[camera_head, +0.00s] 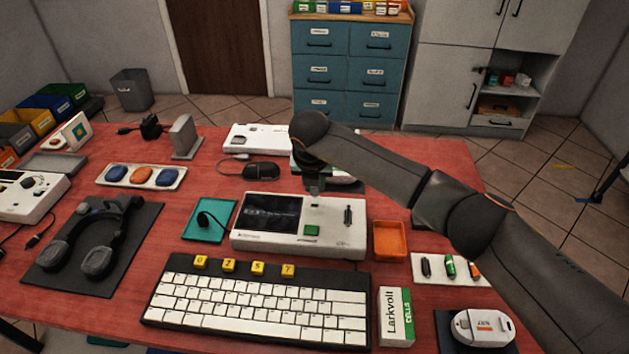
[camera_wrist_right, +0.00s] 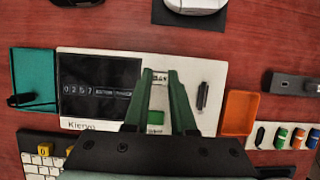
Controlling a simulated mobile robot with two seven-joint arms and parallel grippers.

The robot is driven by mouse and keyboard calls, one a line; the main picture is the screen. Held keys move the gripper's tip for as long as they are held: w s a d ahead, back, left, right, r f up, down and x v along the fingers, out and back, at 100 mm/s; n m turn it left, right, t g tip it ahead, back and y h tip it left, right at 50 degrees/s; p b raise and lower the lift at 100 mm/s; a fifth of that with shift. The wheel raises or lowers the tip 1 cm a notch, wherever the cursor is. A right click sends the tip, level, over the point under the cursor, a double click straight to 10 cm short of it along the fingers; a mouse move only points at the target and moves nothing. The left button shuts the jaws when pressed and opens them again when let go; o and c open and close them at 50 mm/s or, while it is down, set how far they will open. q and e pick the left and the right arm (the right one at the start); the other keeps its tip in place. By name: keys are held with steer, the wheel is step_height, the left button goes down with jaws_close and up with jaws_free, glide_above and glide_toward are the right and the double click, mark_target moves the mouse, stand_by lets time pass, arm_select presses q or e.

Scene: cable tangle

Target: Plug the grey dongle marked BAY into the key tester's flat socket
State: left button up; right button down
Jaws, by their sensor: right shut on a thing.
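The key tester is the white box (camera_head: 260,240) with a dark display in the middle of the red table; it also shows in the wrist view (camera_wrist_right: 75,122). It has a green square and a dark upright slot or slider on its right part. My right gripper (camera_head: 317,187) is over the tester's back edge. In the wrist view its green fingers (camera_wrist_right: 160,74) are shut on a small grey thing, likely the dongle. The thing is mostly hidden between the fingers and its marking cannot be read. The flat socket cannot be made out. My left gripper is not in view.
An orange tray (camera_head: 404,240) stands right of the tester, a teal mat (camera_head: 191,236) with a small black cable piece left of it. A keyboard (camera_head: 260,308) lies in front. A black mouse (camera_head: 262,171) and a white device (camera_head: 245,135) lie behind. Headphones (camera_head: 100,262) lie at left.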

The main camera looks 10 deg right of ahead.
mark_target(315, 203)
step_height(315, 203, down, 2)
steer(key=shift+f+b, duration=0.1)
steer(key=shift+b, duration=0.4)
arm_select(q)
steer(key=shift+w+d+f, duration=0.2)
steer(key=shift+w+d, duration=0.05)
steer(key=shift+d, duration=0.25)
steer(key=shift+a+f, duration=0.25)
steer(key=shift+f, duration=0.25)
arm_select(e)
steer(key=shift+r, duration=0.2)
arm_select(q)
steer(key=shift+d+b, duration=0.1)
steer(key=shift+b, duration=0.2)
arm_select(e)
steer(key=shift+f, duration=0.1)
arm_select(q)
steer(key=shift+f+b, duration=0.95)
steer(key=shift+b, duration=0.05)
arm_select(e)
steer(key=shift+f, duration=1.1)
